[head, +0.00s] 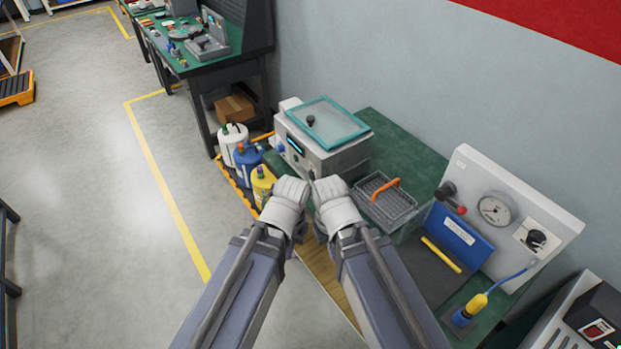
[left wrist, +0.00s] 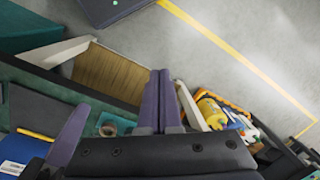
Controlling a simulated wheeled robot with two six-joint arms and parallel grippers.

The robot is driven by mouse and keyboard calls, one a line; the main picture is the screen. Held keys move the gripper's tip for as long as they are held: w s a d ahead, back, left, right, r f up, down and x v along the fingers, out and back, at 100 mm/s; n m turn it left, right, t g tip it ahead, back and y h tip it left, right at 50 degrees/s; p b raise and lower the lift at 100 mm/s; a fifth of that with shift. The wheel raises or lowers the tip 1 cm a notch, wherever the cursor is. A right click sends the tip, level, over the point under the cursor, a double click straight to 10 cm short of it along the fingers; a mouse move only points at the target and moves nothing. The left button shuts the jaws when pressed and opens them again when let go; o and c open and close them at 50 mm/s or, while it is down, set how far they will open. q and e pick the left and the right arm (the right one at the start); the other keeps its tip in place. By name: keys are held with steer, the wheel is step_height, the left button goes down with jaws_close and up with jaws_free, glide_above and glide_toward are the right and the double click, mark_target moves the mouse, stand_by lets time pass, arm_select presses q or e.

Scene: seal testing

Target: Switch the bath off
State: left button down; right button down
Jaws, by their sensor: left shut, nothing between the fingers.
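The bath (head: 350,158) is a pale grey box with a glass lid in a teal frame (head: 327,122); it stands on the green bench by the wall. I cannot make out a switch, and my grippers hide the lower front. My left gripper (head: 296,184) is shut and empty, just in front of the bath; its purple fingers (left wrist: 165,100) lie together in the left wrist view. My right gripper (head: 326,182) is close beside it; its fingers cannot be told.
A wire basket with an orange handle (head: 385,189) stands right of the bath. Several bottles, one yellow (head: 263,180), stand on the left.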

mark_target(311, 177)
arm_select(q)
steer(key=w+d+f+m+t+h+b, duration=0.1)
steer(key=w+d+f+t+h+b, duration=0.15)
steer(key=w+f+b, duration=0.4)
steer(key=w+d+f+m+t+h+b, duration=0.1)
steer(key=w+f+t+h+b, duration=0.25)
steer(key=w+b, duration=0.45)
steer(key=w+a+t+b, duration=0.3)
steer(key=w+a+b, duration=0.1)
steer(key=w, duration=0.2)
steer(key=w+a+t+b, duration=0.3)
steer(key=w+a+b, duration=0.1)
steer(key=w, duration=0.3)
steer(key=shift+w+f+t+b, duration=0.3)
steer(key=shift+t+b, duration=0.1)
steer(key=shift+b, duration=0.2)
steer(key=shift+d, duration=0.1)
steer(key=w+d+r+p, duration=0.1)
steer(key=w+d, duration=0.4)
steer(key=d, duration=0.2)
steer(key=shift+w+d, duration=0.1)
steer(key=shift+d, duration=0.05)
stand_by(0.5)
steer(key=shift+w+d+r, duration=0.1)
steer(key=shift+w+d, duration=0.05)
steer(key=shift+d, duration=0.1)
